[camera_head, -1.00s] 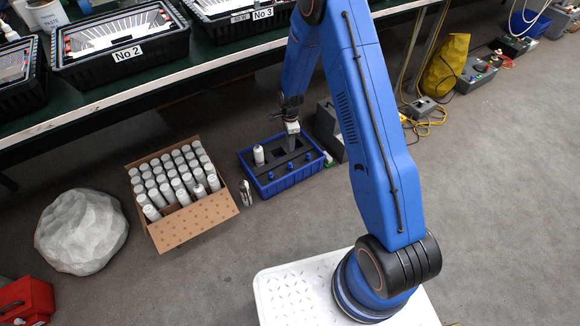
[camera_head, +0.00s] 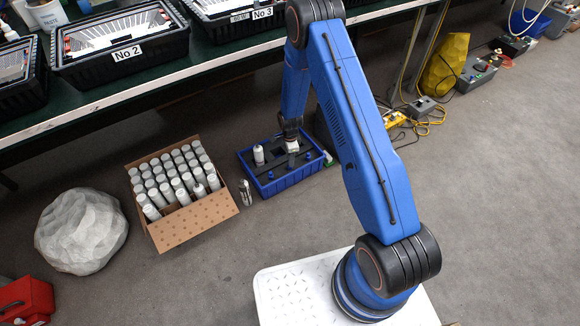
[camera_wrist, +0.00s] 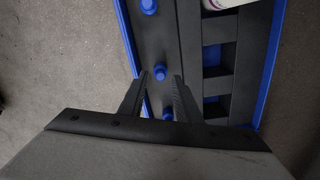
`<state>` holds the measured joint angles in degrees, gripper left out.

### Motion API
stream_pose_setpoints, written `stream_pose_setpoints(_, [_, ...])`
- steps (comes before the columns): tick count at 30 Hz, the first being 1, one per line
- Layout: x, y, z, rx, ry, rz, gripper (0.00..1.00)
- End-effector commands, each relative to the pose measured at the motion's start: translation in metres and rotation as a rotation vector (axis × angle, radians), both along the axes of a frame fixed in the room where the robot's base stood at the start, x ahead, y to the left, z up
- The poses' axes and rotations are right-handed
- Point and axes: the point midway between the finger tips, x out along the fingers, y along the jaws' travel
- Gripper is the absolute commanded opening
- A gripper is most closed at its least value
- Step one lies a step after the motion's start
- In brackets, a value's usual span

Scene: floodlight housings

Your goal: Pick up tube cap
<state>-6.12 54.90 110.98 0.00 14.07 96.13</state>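Blue tube caps stand in a row in the dark insert of a blue crate (camera_head: 268,190). In the wrist view one cap (camera_wrist: 160,72) sits between and just beyond my fingertips. Another cap (camera_wrist: 149,6) is at the top edge, and a third (camera_wrist: 168,115) is lower, between the fingers near the palm. My gripper (camera_wrist: 158,82) is open over the row, one finger on each side, holding nothing. Whether the fingers touch a cap cannot be told. In the head view my gripper (camera_head: 292,150) is low over the crate and hides part of the insert.
A white tube (camera_head: 258,155) stands in the crate's left end. Square empty slots (camera_wrist: 215,70) lie right of the caps. A cardboard box (camera_head: 195,222) of white tubes and a small metallic object (camera_head: 246,193) are to the left. The table edge (camera_head: 130,98) is behind.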

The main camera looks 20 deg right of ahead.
Motion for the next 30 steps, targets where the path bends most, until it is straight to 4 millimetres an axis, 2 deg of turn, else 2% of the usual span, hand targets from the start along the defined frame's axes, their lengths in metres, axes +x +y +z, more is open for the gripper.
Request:
stream_pose_setpoints(12, [0.000, -0.001, -0.047, 0.000, 0.003, 0.000, 0.30])
stream_pose_setpoints(19, [0.000, -0.001, -0.048, 0.000, 0.001, 0.000, 0.30])
stream_pose_setpoints(20, [0.000, -0.001, -0.048, 0.000, 0.001, 0.000, 0.28])
stream_pose_setpoints(23, [0.000, -0.001, -0.048, 0.000, 0.001, 0.000, 0.04])
stream_pose_setpoints(24, [0.000, -0.001, -0.048, 0.000, 0.001, 0.000, 0.01])
stream_pose_setpoints(30, [0.000, -0.001, -0.048, 0.000, 0.001, 0.000, 0.01])
